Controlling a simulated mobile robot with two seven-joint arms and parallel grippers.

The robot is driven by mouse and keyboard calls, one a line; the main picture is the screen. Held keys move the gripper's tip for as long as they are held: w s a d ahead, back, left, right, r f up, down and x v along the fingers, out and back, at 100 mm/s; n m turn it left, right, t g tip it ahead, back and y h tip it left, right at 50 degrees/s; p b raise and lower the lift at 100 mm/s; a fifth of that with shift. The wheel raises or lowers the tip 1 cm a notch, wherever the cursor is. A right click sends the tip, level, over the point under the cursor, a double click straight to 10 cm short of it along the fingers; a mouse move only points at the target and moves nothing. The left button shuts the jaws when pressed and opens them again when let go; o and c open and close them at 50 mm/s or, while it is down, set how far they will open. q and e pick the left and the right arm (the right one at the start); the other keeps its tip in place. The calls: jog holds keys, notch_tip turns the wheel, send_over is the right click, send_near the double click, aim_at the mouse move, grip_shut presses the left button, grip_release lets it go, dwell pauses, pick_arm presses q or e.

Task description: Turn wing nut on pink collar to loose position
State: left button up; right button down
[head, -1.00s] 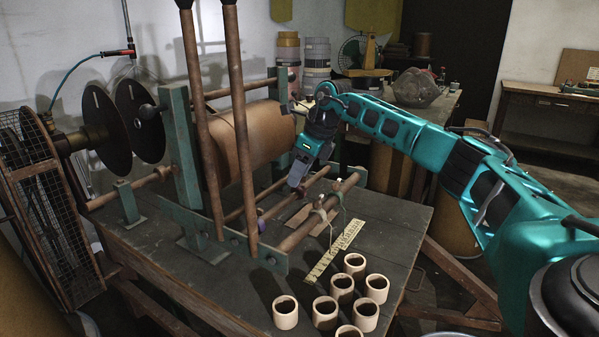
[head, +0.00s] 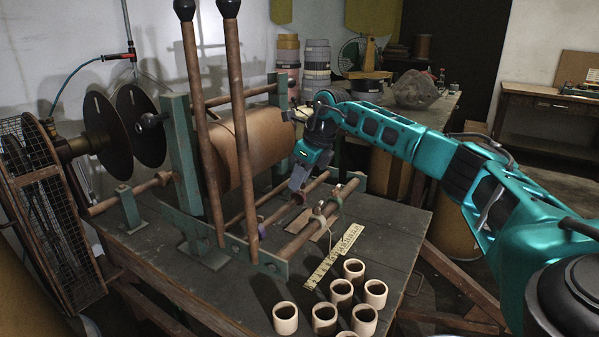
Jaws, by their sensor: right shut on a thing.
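A winding machine with a large brown roll (head: 255,143) and several wooden rods stands on the table (head: 185,262). A small pinkish-red collar (head: 302,197) shows on a rod at the tip of my right gripper (head: 297,190). A purple collar (head: 260,217) sits further left. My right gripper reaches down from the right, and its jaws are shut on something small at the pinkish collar. The wing nut is hidden or too small to make out, so its position cannot be told. My left gripper is out of view.
Several short, cup-like tubes (head: 285,318) stand at the table's front. A yellow ruler (head: 333,257) lies beside the rods. Two tall levers (head: 240,120) rise left of my right gripper. The table's right part is clear.

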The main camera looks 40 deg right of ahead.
jog(key=shift+r+m, duration=0.15)
jog(key=shift+m, duration=0.15)
jog(key=c, duration=1.1)
grip_release()
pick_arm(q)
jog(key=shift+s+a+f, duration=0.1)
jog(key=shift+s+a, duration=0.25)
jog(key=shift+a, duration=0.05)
pick_arm(e)
jog(key=shift+s+r+p, duration=0.1)
jog(key=shift+r+p, duration=0.15)
jog(key=shift+p, duration=0.05)
pick_arm(q)
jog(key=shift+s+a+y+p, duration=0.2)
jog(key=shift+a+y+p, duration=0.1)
jog(key=shift+p, duration=0.2)
pick_arm(e)
jog(key=v, duration=1.2)
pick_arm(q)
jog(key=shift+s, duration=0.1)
pick_arm(e)
jog(key=shift+s+a, duration=0.1)
jog(key=shift+s, duration=0.05)
